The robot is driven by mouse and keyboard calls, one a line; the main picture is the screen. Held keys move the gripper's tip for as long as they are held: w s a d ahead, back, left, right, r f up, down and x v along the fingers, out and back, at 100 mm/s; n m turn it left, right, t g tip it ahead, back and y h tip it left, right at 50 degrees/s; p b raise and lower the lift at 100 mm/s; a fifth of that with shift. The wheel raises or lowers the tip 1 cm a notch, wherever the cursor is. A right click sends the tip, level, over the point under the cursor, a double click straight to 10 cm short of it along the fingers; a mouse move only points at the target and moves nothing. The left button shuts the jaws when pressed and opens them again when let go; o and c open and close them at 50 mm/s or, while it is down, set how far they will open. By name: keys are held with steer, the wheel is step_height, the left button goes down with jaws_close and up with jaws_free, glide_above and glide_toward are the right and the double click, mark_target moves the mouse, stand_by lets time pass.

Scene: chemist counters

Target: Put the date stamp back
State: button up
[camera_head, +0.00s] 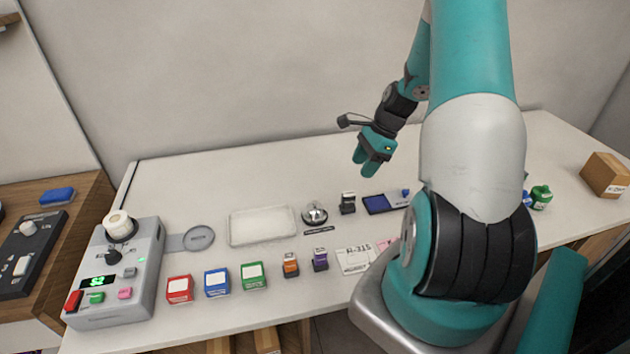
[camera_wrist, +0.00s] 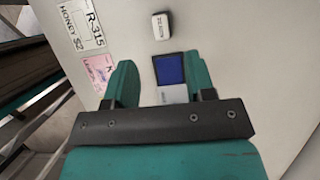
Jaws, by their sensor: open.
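A small dark stamp with a pale top (camera_head: 348,203) stands upright on the counter, just left of the blue ink pad (camera_head: 380,204); I take it to be the date stamp. In the wrist view, the stamp's white printed top (camera_wrist: 161,26) lies beyond the ink pad (camera_wrist: 169,69), apart from it. My gripper (camera_head: 373,167) is open and empty, above the counter behind the stamp and pad. In the wrist view its fingers (camera_wrist: 162,85) are spread, with the pad partly between them.
A bell (camera_head: 314,214) with a dark label strip (camera_head: 318,231) is left of the stamp. A white tray (camera_head: 262,226), red, blue and green boxes (camera_head: 217,283) and a grey machine (camera_head: 118,270) stand further left. Paper labels (camera_head: 355,260) lie in front.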

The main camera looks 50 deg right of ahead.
steer(key=w+a+r+n, duration=0.1)
steer(key=a+r+n, duration=0.4)
steer(key=a, duration=0.3)
steer(key=w+a+r+n+g, duration=0.1)
steer(key=w+a+r+n, duration=0.1)
steer(key=a+r+n, duration=0.35)
steer(key=w+a+r+n, duration=0.1)
steer(key=a+r+n, duration=0.2)
steer(key=a, duration=0.6)
steer(key=s+a+r+n, duration=0.4)
steer(key=s+a+n, duration=0.4)
steer(key=a+n, duration=0.1)
steer(key=s+a+r+n+g, duration=0.1)
steer(key=s+a+r+n, duration=0.3)
steer(key=s+a+n, duration=0.5)
steer(key=shift+s+a, duration=0.15)
steer(key=shift+a, duration=0.45)
